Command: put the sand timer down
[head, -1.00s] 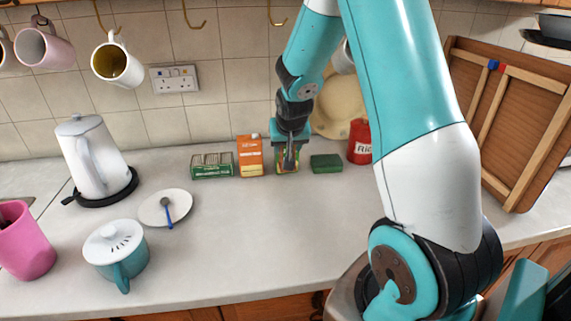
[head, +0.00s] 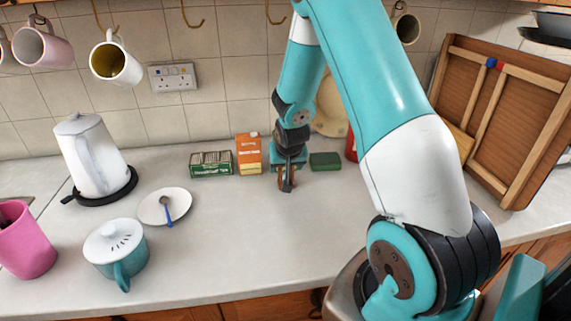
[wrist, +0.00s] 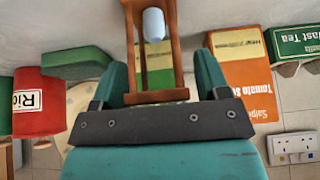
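The sand timer, a brown wooden frame around a pale glass bulb, stands out at the top of the wrist view (wrist: 156,96), partly cut off by the frame edge. My gripper (wrist: 160,75) has its teal fingers close against both sides of the timer's near end and is shut on it. In the head view my gripper (head: 287,172) is low over the counter, in front of the boxes. Only small brown parts of the timer show there, and I cannot tell whether its base touches the counter.
Behind my gripper stand a green tea box (head: 211,165), an orange carton (head: 249,154) and a green block (head: 325,161). A red tin (wrist: 38,100) is mostly hidden by my arm in the head view. A plate with a spoon (head: 151,210) lies left. The counter's front middle is clear.

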